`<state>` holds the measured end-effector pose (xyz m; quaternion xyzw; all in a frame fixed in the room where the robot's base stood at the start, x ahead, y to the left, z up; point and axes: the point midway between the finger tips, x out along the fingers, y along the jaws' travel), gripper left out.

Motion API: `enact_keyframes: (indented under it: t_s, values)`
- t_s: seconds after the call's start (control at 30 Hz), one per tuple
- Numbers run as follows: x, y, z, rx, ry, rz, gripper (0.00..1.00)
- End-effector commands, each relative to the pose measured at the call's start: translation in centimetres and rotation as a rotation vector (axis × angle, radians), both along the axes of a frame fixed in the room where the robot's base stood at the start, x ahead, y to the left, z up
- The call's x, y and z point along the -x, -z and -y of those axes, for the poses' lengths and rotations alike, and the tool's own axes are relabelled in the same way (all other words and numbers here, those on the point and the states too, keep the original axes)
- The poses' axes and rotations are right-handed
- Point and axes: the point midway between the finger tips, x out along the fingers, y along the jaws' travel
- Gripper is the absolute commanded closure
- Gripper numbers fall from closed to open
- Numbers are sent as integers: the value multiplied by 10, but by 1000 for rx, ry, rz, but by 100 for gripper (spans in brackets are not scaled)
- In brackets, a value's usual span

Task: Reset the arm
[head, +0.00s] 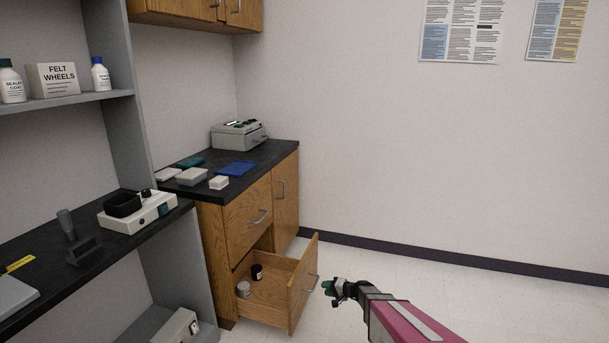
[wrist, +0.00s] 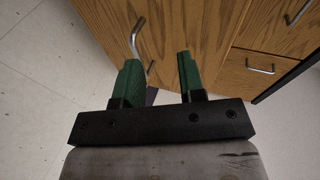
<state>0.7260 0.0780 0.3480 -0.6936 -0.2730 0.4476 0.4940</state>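My gripper (head: 328,288) is at the lower right of the head view, just right of the pulled-out drawer's front. In the wrist view my gripper (wrist: 160,68) shows two green fingers spread apart with nothing held between them. The drawer's metal handle (wrist: 138,40) shows beyond the left fingertip; I cannot tell how small the gap is. My pink and grey arm reaches in from the bottom right of the head view.
The open lower drawer (head: 303,285) juts from the wooden cabinet (head: 243,215) and holds a black jar (head: 257,272) and a white jar (head: 243,289). A grey shelf unit (head: 125,90) stands left. The floor (head: 480,290) to the right is clear.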

Motion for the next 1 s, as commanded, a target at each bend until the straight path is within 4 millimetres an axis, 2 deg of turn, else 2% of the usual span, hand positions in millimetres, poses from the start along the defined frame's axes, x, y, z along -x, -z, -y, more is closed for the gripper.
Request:
enact_keyframes:
  t_s: [0.03, 0.27, 0.47, 0.6, 0.8, 1.0]
  values:
    - [21, -22, -6, 43, -48, -14, 63]
    - [93, -86, -12, 311, -246, -119, 63]
    - [157, -136, 7, 595, -346, -217, 63]
    - [199, -171, 29, 808, -371, -282, 63]
    - [238, -210, 62, 1056, -352, -345, 63]
    - [250, -226, 77, 1157, -330, -365, 63]
